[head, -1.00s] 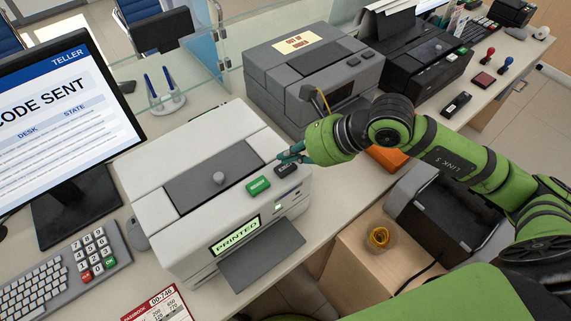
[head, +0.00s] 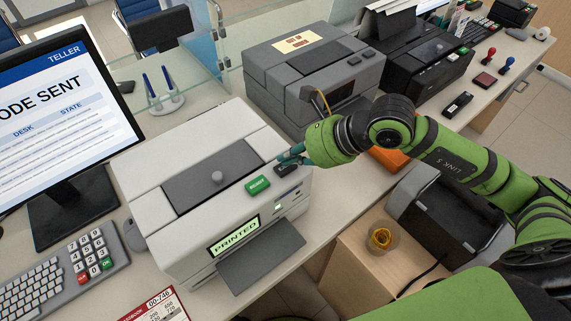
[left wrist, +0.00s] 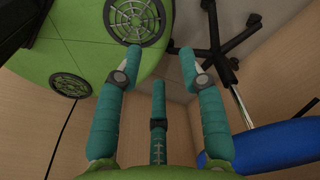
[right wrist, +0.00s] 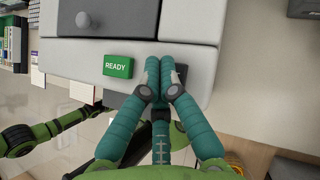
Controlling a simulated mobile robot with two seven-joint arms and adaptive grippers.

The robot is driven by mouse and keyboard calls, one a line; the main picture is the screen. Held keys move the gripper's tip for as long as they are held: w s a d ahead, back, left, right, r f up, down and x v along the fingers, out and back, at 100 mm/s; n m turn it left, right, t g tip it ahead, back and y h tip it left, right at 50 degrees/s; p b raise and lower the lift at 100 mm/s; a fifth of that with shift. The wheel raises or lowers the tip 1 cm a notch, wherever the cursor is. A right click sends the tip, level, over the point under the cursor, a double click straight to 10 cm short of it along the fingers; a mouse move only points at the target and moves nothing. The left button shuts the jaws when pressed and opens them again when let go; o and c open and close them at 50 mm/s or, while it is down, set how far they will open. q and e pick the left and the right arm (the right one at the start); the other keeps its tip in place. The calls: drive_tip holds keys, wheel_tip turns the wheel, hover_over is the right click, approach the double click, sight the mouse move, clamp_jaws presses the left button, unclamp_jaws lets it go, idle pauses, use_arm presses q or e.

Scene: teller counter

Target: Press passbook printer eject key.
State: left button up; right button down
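The white passbook printer (head: 165,205) stands on the counter with a lit "PRINTED" display (head: 234,236). On its top right edge are a green key (head: 257,185), which reads "READY" in the right wrist view (right wrist: 117,66), and a black key (head: 285,170) with an unreadable label. My right gripper (head: 288,153) is just behind and above the black key, its fingers together and empty. In the right wrist view its fingertips (right wrist: 160,70) cover most of the black key; I cannot tell whether they touch it. My left gripper (left wrist: 160,58) is open and empty, away from the counter.
A grey machine (head: 310,65) with a paper notice and a black printer (head: 425,60) stand behind. The monitor (head: 60,110) and keyboard (head: 60,275) are at left. A grey passbook slot tray (head: 260,258) juts from the printer's front.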

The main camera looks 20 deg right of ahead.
sight(290, 166)
drive_tip(key=shift+f+b, duration=0.45)
drive_tip(key=shift+b, duration=0.15)
idle(0.5)
drive_tip(key=shift+r, duration=0.15)
drive_tip(key=shift+r+p, duration=0.35)
drive_tip(key=shift+r, duration=0.4)
drive_tip(key=shift+r+p, duration=1.45)
drive_tip(key=shift+r, duration=1.05)
